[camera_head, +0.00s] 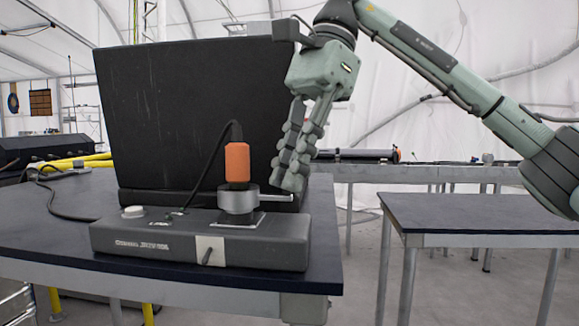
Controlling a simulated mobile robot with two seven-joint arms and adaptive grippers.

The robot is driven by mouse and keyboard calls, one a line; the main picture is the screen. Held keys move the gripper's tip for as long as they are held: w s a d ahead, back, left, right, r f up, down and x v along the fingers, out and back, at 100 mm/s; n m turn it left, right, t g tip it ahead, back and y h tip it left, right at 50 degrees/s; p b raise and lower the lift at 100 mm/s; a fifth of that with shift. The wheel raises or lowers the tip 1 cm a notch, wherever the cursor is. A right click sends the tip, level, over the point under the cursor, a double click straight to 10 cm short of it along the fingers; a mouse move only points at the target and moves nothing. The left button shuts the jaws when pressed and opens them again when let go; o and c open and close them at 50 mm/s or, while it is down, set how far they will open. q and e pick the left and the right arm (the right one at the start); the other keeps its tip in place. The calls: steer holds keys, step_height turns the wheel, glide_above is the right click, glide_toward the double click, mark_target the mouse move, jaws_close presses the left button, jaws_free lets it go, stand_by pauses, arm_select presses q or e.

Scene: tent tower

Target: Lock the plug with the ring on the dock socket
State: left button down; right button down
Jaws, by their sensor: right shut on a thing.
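The plug (237,161) has an orange body and stands upright in the dock socket, with a black cable rising from its top. The grey metal ring (238,201) sits around the plug's base, and a thin lever (272,198) extends from it to the right. The dock (160,241) is a long dark grey box on the table; its socket plate (238,220) shows below the ring. My right gripper (290,187) points down at the lever's end, its fingers shut on the lever; they hide part of the contact. My left gripper is out of view.
A large black case lid (180,110) stands open right behind the dock. The dock rests near the front edge of the dark table (50,225). A second table (490,215) stands right.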

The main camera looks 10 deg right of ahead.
steer(key=shift+w+r+n, duration=0.1)
steer(key=shift+w+n, duration=0.05)
steer(key=shift+n, duration=0.15)
steer(key=c, duration=1.6)
jaws_free()
steer(key=shift+o, duration=0.2)
steer(key=v, duration=0.7)
steer(key=shift+r, duration=0.2)
